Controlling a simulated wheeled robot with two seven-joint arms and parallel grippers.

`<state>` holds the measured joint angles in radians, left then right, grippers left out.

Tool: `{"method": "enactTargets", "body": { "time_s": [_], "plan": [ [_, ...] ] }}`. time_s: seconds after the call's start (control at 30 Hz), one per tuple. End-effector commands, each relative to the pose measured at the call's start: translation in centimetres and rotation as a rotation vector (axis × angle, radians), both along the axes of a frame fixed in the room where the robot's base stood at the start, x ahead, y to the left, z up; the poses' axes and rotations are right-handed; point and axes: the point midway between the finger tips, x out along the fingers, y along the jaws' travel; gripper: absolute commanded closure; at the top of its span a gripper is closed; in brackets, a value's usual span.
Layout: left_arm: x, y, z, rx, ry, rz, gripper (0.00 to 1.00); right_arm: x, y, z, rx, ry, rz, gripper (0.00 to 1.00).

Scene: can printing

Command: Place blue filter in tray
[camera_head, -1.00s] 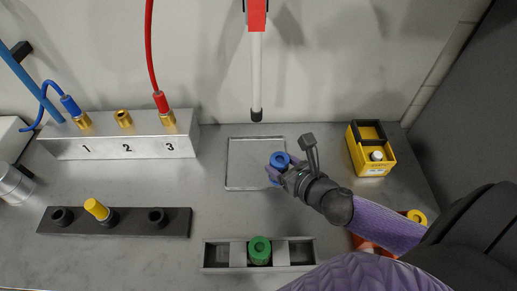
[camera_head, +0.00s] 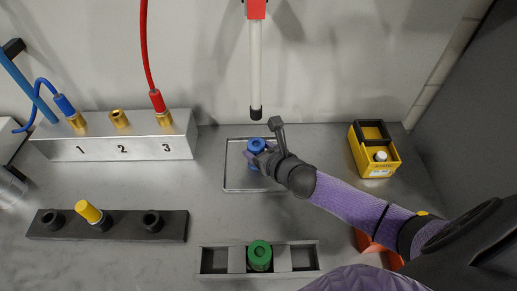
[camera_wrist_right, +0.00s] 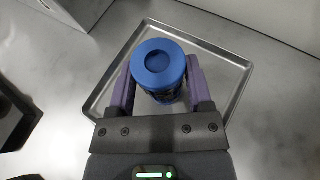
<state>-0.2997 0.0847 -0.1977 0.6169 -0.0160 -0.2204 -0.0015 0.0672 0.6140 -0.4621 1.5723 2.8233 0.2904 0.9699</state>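The blue filter (camera_head: 257,147) is a short blue cylinder with a round recess in its top. It also shows upright in the right wrist view (camera_wrist_right: 158,68). My right gripper (camera_head: 262,156) has its two purple fingers on either side of the filter and is shut on it; it also shows in the wrist view (camera_wrist_right: 160,88). The filter is over the shallow metal tray (camera_head: 236,181), whose rim shows in the wrist view (camera_wrist_right: 237,94). I cannot tell whether the filter's base touches the tray floor. My left gripper is not in view.
A green cylinder (camera_head: 260,255) sits in a metal holder (camera_head: 212,260) in front of the tray. A yellow box (camera_head: 376,152) stands right of it. A numbered metal block (camera_head: 120,148) and a black rack (camera_head: 122,227) with a yellow piece (camera_head: 88,211) are at left. A white rod (camera_head: 255,70) hangs behind the tray.

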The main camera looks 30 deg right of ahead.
Motion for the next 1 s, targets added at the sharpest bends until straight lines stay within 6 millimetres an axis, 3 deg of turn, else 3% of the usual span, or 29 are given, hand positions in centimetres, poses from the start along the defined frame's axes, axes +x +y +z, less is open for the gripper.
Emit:
{"method": "enactTargets", "body": {
  "time_s": [0.03, 0.13, 0.47, 0.8, 1.0],
  "plan": [
    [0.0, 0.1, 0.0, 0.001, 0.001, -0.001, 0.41, 0.0, 0.0, 0.0, 0.0, 0.0, 0.0, 0.23],
    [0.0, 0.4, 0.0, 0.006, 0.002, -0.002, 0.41, 0.0, 0.0, 0.0, 0.0, 0.0, 0.0, 0.02],
    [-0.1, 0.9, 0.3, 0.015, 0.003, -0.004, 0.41, -0.1, 0.0, 0.5, -0.001, 0.0, 0.0, 0.02],
    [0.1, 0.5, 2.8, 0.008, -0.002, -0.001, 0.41, -7.4, -1.0, 3.6, 0.001, 0.004, 0.001, 0.02],
    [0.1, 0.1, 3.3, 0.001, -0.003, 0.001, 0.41, -10.4, -1.4, 4.7, 0.002, 0.002, -0.001, 0.02]
  ]
}}
